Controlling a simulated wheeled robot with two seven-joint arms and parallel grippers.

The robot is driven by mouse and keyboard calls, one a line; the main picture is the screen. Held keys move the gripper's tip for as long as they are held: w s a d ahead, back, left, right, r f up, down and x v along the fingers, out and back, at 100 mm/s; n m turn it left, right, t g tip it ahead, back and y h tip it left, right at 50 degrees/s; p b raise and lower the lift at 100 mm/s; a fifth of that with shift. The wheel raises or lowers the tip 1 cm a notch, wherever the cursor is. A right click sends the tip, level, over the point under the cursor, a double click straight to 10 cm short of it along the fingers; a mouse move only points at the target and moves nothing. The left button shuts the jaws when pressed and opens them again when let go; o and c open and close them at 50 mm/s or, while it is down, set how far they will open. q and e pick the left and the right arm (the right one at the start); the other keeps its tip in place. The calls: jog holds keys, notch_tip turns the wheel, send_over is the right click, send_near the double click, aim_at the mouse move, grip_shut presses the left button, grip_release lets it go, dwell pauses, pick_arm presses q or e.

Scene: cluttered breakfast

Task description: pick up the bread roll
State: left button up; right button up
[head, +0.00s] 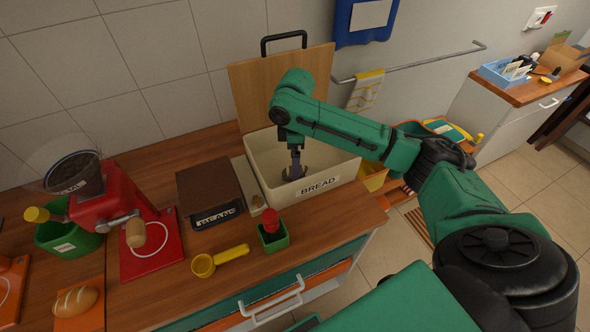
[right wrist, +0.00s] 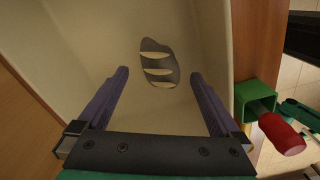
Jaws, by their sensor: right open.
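A dark, oval bread roll with pale slashes (right wrist: 160,64) lies on the floor of the cream bin marked BREAD (head: 320,186). In the right wrist view it sits ahead of the fingertips, between their lines and apart from them. My right gripper (head: 295,168) points down inside the bin; it also shows in the right wrist view (right wrist: 160,76), its purple fingers spread and empty. In the head view the gripper hides much of what is under it. A golden bread roll with slashes (head: 75,301) lies on an orange mat at the lower left. My left gripper is out of view.
The bin's wooden lid (head: 245,92) stands open behind it. A green cup with a red item (head: 272,236) stands by its front. A brown BEANS box (head: 209,194), yellow scoop (head: 204,265) and red grinder (head: 100,206) stand to the left.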

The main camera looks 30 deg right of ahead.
notch_tip(320, 180, down, 4)
jog(key=shift+d+f+p, duration=0.1)
jog(key=shift+f+p, duration=0.05)
jog(key=shift+p, duration=0.25)
jog(key=c, duration=1.3)
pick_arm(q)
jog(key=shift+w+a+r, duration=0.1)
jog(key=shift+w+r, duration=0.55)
pick_arm(e)
jog(key=shift+r, duration=0.3)
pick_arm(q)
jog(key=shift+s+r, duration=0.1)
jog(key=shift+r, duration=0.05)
pick_arm(e)
notch_tip(320, 180, up, 20)
jog(key=shift+f, duration=0.2)
jog(key=shift+f, duration=0.15)
